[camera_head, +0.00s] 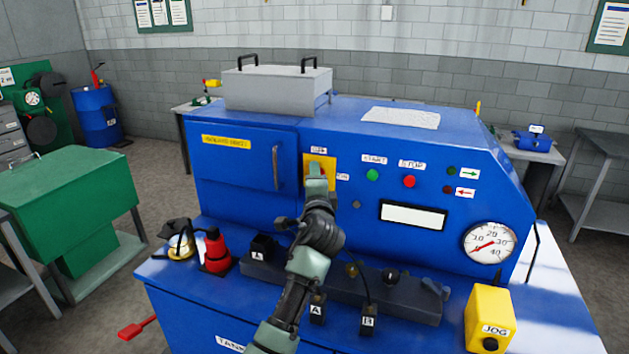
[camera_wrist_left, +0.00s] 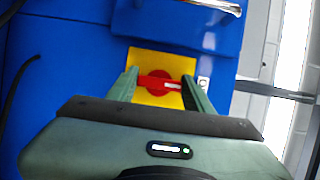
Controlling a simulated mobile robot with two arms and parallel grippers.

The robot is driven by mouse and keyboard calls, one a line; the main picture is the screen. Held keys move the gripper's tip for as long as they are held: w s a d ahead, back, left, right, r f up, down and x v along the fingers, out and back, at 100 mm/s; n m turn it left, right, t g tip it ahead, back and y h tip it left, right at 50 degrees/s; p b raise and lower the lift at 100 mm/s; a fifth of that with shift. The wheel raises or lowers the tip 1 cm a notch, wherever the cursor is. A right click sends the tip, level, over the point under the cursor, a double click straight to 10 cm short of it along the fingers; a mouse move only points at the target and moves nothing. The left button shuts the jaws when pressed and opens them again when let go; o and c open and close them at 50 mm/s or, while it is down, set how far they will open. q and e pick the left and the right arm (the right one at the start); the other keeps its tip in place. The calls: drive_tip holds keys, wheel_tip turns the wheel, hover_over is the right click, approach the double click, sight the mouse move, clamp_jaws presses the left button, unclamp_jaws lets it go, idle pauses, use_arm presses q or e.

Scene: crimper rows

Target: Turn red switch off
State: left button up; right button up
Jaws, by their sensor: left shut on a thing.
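The red switch (camera_wrist_left: 159,84) is a round knob with a bar handle on a yellow plate (camera_wrist_left: 158,62), seen in the left wrist view. The yellow plate (camera_head: 311,161) also shows on the front of the blue machine (camera_head: 350,140) in the head view. My left gripper (camera_head: 317,179) is at the plate and mostly hides the switch there. In the wrist view its fingers (camera_wrist_left: 160,78) stand on both sides of the red handle and are shut on it. The handle lies roughly crosswise between the fingers. My right gripper is in neither view.
A green button (camera_head: 372,175) and a red button (camera_head: 409,181) sit right of the switch. A door handle (camera_head: 277,168) sticks out to its left. A red bottle (camera_head: 216,250), a dark block row (camera_head: 400,299) and a yellow JOG box (camera_head: 490,312) stand on the front ledge.

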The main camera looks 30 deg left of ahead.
use_arm(q)
drive_tip(key=o, duration=1.4)
drive_tip(key=b+v, duration=0.2)
drive_tip(key=v, duration=0.5)
drive_tip(key=shift+s+d+b, duration=0.25)
drive_tip(key=shift+d+b, duration=0.05)
drive_tip(key=shift+b, duration=0.05)
